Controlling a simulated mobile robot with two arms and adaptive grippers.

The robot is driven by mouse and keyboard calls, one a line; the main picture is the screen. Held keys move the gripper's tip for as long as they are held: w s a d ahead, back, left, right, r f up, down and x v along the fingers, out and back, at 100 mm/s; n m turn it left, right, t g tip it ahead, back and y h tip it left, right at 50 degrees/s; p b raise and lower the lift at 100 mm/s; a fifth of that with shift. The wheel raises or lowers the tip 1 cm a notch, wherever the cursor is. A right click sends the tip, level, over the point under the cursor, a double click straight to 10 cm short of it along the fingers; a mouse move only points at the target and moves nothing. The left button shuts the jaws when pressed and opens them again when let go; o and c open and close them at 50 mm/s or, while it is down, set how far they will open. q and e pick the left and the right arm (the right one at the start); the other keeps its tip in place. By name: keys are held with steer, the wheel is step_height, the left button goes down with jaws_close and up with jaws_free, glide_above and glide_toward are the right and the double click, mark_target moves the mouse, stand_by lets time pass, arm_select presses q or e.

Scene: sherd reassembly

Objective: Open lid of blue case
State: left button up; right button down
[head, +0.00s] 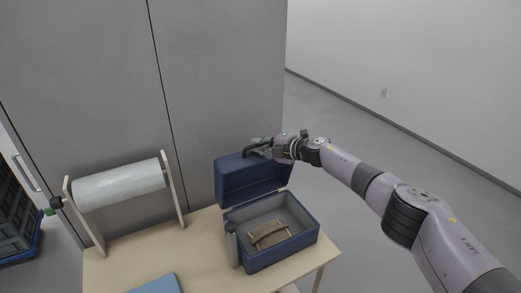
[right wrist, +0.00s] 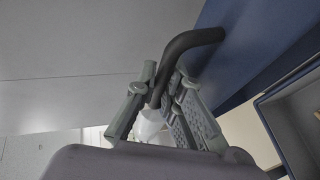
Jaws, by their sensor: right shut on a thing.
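The blue case (head: 280,252) stands on the right part of the table. Its lid (head: 242,184) is raised and tilted back at the far side. Inside the case lies a brown curved piece (head: 268,234). My right gripper (head: 262,147) is at the top of the lid. In the right wrist view my right gripper (right wrist: 156,100) has its fingers shut on the dark lid handle (right wrist: 187,44). Part of the lid (right wrist: 245,35) and the open case's rim (right wrist: 280,130) also show there. My left gripper is in neither view.
A white roll (head: 120,185) on a wooden stand is at the table's left. A grey cylinder (head: 232,245) stands beside the case. A blue flat item (head: 157,284) lies at the front of the pale table (head: 200,250). A grey cabinet rises behind.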

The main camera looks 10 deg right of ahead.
steer(key=shift+w+a, duration=0.15)
steer(key=shift+w, duration=0.25)
steer(key=shift+r, duration=0.1)
stand_by(0.3)
steer(key=c, duration=2)
jaws_free()
steer(key=shift+o, duration=0.2)
steer(key=shift+v, duration=1)
steer(key=v, duration=1)
